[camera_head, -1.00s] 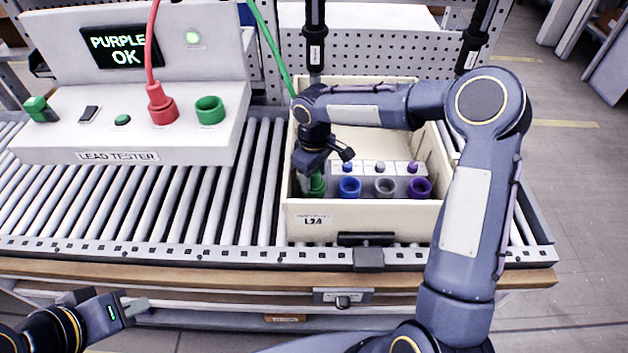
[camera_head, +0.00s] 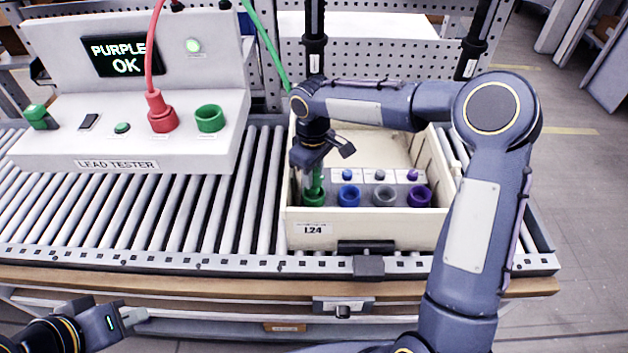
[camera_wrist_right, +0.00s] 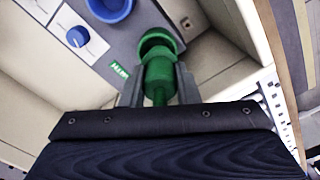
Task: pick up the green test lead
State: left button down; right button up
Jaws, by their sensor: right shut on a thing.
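The green test lead's plug (camera_wrist_right: 160,76) sits between the two fingers of my right gripper (camera_wrist_right: 158,88), which is shut on it. In the head view my right gripper (camera_head: 317,168) is just above the green socket (camera_head: 314,198) at the left end of the bin's socket row. The socket's dark mouth (camera_wrist_right: 158,44) shows in the wrist view; the plug's end overlaps its rim, and I cannot tell whether it is fully clear. The green cable runs up behind my right arm. My left gripper (camera_head: 132,319) is at the lower left, away from everything; its finger gap is unclear.
The cream bin (camera_head: 360,228) stands on the roller conveyor (camera_head: 180,205), with blue, grey and purple sockets right of the green one. The lead tester (camera_head: 130,125) at left reads PURPLE OK; a red plug (camera_head: 160,112) sits on it beside an empty green socket (camera_head: 209,118).

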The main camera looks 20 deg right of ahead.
jog(key=s+a+r+b, duration=0.2)
jog(key=s+a+r, duration=0.7)
jog(key=a, duration=0.1)
jog(key=shift+a, duration=0.15)
